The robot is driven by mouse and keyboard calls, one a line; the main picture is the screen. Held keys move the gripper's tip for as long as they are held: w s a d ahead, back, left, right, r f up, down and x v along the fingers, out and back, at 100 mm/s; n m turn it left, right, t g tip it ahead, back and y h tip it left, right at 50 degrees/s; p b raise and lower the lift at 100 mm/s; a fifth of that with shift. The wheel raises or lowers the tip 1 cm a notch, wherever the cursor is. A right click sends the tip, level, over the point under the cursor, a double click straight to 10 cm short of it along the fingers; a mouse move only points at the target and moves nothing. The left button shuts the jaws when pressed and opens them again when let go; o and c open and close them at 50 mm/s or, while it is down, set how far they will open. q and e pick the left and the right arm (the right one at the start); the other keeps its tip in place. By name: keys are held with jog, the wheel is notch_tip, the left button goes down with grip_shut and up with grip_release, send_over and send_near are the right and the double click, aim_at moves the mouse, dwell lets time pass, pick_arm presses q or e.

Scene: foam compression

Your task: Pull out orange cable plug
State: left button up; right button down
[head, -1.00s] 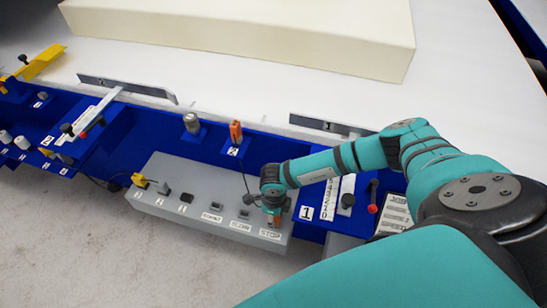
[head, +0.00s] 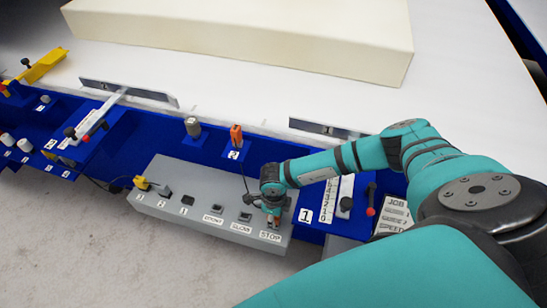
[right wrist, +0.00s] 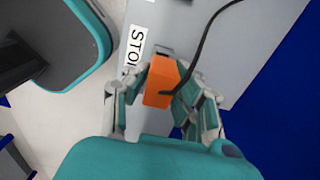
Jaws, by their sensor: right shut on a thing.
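The orange plug (right wrist: 158,84) sits between the fingers of my right gripper (right wrist: 163,80) in the right wrist view, with a black cable running over it. The gripper is shut on it, beside the STOP label (right wrist: 136,48) of the grey control box. In the head view my right gripper (head: 273,218) is low at the right end of the grey box (head: 210,205), and mostly hides the plug. A dark slot shows just beyond the plug; whether the plug is still seated in a socket I cannot tell. My left gripper is not in view.
A yellow plug (head: 141,183) is at the box's left end. A large foam block (head: 245,35) lies on the white table behind. Levers flank the box.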

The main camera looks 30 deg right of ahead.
jog(key=shift+r, duration=0.1)
dwell(0.3)
jog(key=shift+r+p, duration=2.15)
jog(key=shift+r, duration=0.35)
